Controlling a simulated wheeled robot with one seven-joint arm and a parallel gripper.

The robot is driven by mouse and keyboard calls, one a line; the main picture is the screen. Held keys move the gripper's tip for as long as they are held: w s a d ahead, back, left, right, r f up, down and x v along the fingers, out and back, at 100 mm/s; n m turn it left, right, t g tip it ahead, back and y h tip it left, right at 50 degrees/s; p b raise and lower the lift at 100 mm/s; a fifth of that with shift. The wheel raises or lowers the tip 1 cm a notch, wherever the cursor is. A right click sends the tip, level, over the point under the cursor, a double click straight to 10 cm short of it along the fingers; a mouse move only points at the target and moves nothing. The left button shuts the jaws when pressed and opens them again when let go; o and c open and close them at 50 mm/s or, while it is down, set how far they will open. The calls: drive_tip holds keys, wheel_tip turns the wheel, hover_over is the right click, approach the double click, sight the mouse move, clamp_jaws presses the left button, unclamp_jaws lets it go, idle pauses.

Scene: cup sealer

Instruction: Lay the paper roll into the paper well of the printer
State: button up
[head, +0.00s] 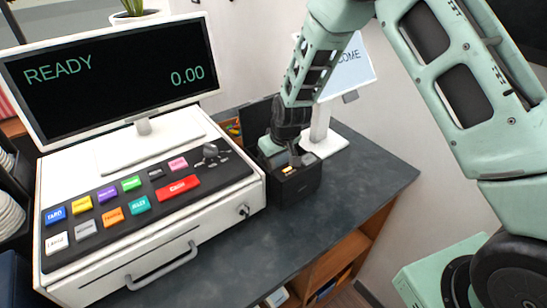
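The printer (297,188) is a small black box on the dark counter, to the right of the cash register. A dark upright panel (257,116) behind it looks like its raised lid, but I cannot be sure. My gripper (288,157) points down at the top of the printer, at or just above its opening. The wrist and fingers hide most of the paper well. I cannot make out the paper roll; it may be hidden by the gripper or inside the well. Whether the fingers are open or shut does not show.
A white cash register (215,205) with coloured keys and a READY screen (115,75) fills the left. A white-framed WELCOME display (347,70) stands close behind and right of the printer. The counter (365,170) is clear to the right and in front of the printer.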

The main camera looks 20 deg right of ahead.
drive_tip(key=o, duration=1.2)
drive_tip(key=shift+c, duration=0.2)
drive_tip(key=shift+o, duration=0.4)
drive_tip(key=shift+r, duration=0.15)
drive_tip(key=shift+w+r+p, duration=0.1)
drive_tip(key=shift+r+p, duration=2.1)
drive_tip(key=shift+r, duration=1.25)
